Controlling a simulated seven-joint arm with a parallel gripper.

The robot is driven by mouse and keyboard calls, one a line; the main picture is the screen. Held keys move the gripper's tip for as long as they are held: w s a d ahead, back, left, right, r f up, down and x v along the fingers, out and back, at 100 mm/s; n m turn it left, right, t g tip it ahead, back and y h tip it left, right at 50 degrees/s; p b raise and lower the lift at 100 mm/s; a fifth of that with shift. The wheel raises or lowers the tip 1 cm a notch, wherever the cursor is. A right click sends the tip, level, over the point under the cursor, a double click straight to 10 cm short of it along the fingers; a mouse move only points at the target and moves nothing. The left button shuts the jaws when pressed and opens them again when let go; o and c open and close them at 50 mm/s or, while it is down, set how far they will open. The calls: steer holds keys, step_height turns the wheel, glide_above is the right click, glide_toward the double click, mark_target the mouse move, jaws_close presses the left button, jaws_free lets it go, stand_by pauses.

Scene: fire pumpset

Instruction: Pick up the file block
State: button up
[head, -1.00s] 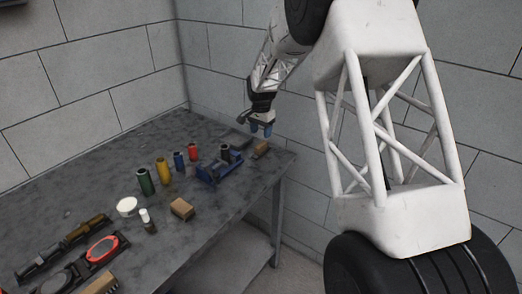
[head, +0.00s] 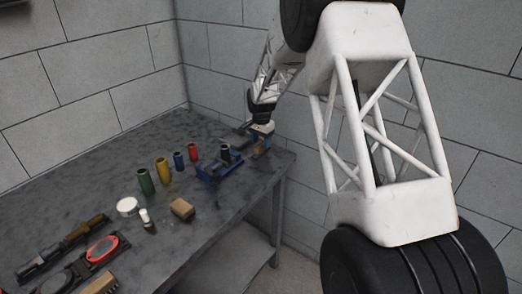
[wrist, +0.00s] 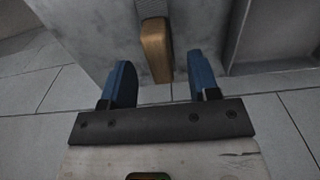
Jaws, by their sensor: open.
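The file block (head: 261,149) is a tan piece at the far right corner of the grey table, partly hidden by my gripper in the head view. In the wrist view, the tan file block (wrist: 156,50) lies near the table edge, with a grey textured part at its upper end. My gripper (head: 261,138) is just above it. In the wrist view my gripper (wrist: 160,75) is open, with one blue finger on each side of the block's line. I see no contact.
A blue holder (head: 219,168) with a dark cylinder stands close left of my gripper. Red, blue, yellow and green cylinders stand farther left. A brown block (head: 182,208) lies toward the front. The table's right edge (head: 275,178) is close by.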

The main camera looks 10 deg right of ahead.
mark_target(261, 144)
steer(key=shift+f, duration=1.5)
steer(key=shift+c, duration=0.4)
jaws_close()
